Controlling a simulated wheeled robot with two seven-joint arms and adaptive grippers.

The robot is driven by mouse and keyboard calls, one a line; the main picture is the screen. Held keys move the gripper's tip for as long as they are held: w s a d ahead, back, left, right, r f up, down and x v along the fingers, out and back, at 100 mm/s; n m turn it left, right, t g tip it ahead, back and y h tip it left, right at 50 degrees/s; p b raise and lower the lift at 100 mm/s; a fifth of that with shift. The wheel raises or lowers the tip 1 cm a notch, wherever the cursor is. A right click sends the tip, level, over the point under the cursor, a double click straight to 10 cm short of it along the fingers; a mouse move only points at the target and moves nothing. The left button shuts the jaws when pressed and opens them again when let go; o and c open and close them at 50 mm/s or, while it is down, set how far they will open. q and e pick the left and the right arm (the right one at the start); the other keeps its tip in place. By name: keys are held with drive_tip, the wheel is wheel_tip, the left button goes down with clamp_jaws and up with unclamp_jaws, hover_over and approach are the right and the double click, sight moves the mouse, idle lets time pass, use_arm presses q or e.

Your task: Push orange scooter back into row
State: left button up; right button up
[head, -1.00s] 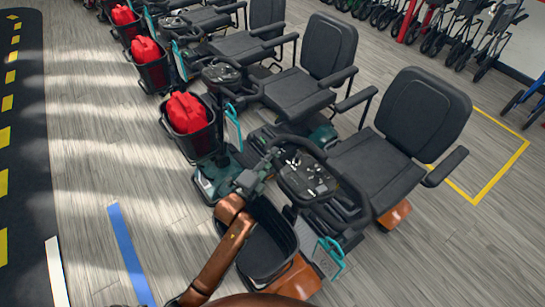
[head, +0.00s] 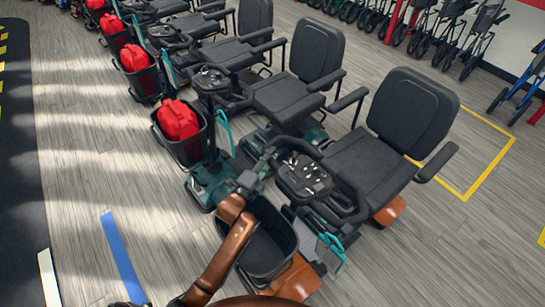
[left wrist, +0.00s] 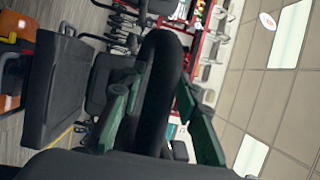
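The orange scooter (head: 292,279) stands nearest me at the front end of the row, with a black seat (head: 412,115), an empty dark front basket (head: 268,240) and a black loop handlebar (head: 345,190). Its orange rear (head: 389,211) shows beneath the seat. My left gripper (head: 266,160) is at the near left side of the handlebar. In the left wrist view its green fingers (left wrist: 160,100) lie on both sides of the black handlebar tube (left wrist: 160,75) and appear closed on it. My right gripper is not in view.
Teal scooters stand in a row beyond, the nearest with a red bag (head: 178,120) in its basket. A yellow floor outline (head: 464,199) lies behind the orange scooter. A blue floor stripe (head: 122,258) lies left. Walkers (head: 455,40) stand at the back; the left floor is clear.

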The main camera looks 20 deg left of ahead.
use_arm(q)
drive_tip(key=shift+o, duration=0.8)
drive_tip(key=shift+w+d, duration=0.1)
drive_tip(key=s+a, duration=0.2)
drive_tip(key=s, duration=0.9)
drive_tip(key=shift+s+f, duration=0.15)
drive_tip(key=shift+s, duration=0.25)
